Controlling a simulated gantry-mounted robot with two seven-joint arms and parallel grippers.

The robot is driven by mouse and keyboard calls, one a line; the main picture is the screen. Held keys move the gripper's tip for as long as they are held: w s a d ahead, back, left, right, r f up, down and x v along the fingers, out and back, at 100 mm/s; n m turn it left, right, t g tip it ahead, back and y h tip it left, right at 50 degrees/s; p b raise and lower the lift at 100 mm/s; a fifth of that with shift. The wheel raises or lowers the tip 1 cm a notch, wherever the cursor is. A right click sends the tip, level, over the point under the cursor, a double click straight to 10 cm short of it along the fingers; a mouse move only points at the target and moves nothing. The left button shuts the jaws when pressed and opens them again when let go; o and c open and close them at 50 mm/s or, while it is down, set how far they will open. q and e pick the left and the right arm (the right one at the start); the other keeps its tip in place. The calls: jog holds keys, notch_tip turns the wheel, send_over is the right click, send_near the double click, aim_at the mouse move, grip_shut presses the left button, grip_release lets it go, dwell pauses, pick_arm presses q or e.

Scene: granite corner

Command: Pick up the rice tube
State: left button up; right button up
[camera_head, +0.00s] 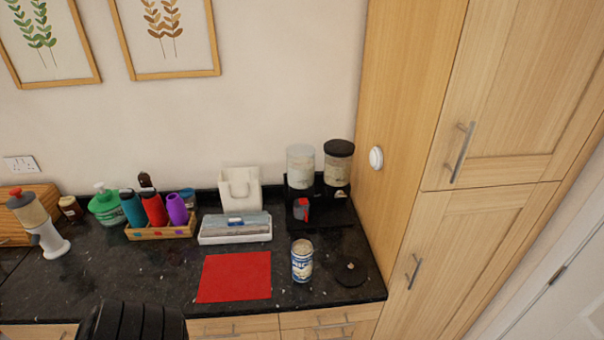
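A dispenser stand (322,212) at the back right of the dark counter holds two clear upright tubes. The left tube (300,166) has pale contents and shows no dark lid. The right tube (339,164) has pale contents and a black lid. A blue and white labelled can (302,261) stands upright near the front right. I cannot read which of these is marked as rice. No gripper fingers show; a black ribbed shape at the bottom left looks like part of my arm.
A round black lid (350,273) lies right of the can, and a red mat (235,277) lies left of it. A small red cup (301,209) sits at the stand. A white tray (235,238) and bottle rack (160,231) stand further left. A tall cabinet (411,120) bounds the right.

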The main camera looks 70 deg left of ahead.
pick_arm(q)
jog(key=shift+o, duration=0.5)
jog(key=o, duration=0.8)
